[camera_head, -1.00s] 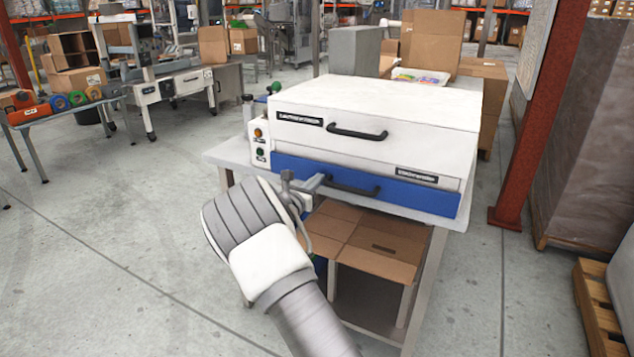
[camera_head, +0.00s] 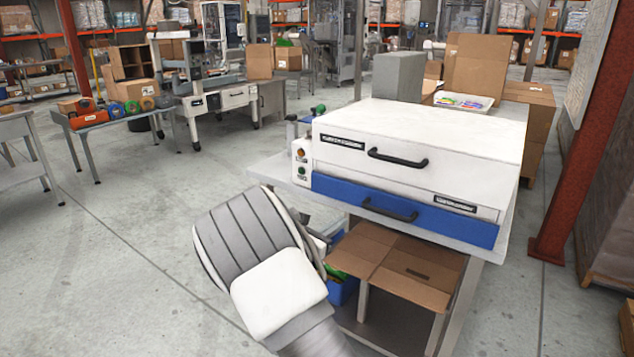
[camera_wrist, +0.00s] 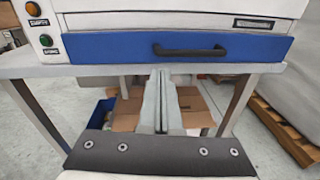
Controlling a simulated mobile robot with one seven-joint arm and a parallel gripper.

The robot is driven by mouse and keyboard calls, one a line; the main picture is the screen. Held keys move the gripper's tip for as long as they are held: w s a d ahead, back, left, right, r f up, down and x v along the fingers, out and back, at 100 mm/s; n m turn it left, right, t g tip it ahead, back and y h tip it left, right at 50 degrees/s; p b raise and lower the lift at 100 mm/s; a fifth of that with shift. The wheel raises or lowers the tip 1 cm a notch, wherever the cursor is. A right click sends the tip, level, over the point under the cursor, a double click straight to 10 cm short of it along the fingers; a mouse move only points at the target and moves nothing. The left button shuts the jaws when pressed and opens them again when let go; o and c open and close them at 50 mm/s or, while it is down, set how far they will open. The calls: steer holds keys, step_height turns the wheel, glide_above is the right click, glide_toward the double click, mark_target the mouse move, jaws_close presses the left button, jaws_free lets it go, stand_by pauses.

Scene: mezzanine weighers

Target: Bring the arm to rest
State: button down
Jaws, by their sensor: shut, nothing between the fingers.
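My gripper (camera_wrist: 162,100) shows in the wrist view with its two fingers together and nothing between them. Its fingertips point toward the white and blue machine, just below the blue drawer (camera_wrist: 190,47) and its black handle; I cannot tell whether they touch anything. The machine (camera_head: 420,135) has a white upper drawer and a blue lower drawer (camera_head: 405,205), both shut, each with a black handle.
The machine stands on a grey table (camera_head: 270,170). Under it are an open cardboard box (camera_head: 395,262) and a blue bin (camera_head: 343,290). A red post (camera_head: 575,150) stands at the right. A side table with tape rolls (camera_head: 105,122) is at the left.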

steer(key=s+d+r+m+g+y, duration=0.2)
steer(key=s+d+r+m+g, duration=0.25)
steer(key=s+d+m, duration=0.45)
steer(key=s+d+r+m+g+y, duration=0.1)
steer(key=s+d+r+m+g, duration=0.3)
steer(key=s+m, duration=0.5)
steer(key=s+a+r+m+y, duration=0.1)
steer(key=s+a+m+y, duration=0.2)
steer(key=s, duration=0.5)
steer(key=s+a+r+m+t+y, duration=0.1)
steer(key=s+a+m+y, duration=0.2)
steer(key=s, duration=0.4)
steer(key=s+a+r+m+y, duration=0.1)
steer(key=s+a+m+y, duration=0.2)
steer(key=s, duration=0.5)
step_height(320, 180, up, 16)
steer(key=p, duration=1.5)
steer(key=shift+w+f, duration=0.2)
steer(key=shift+f, duration=0.05)
steer(key=c, duration=1.5)
jaws_free()
steer(key=shift+c, duration=0.2)
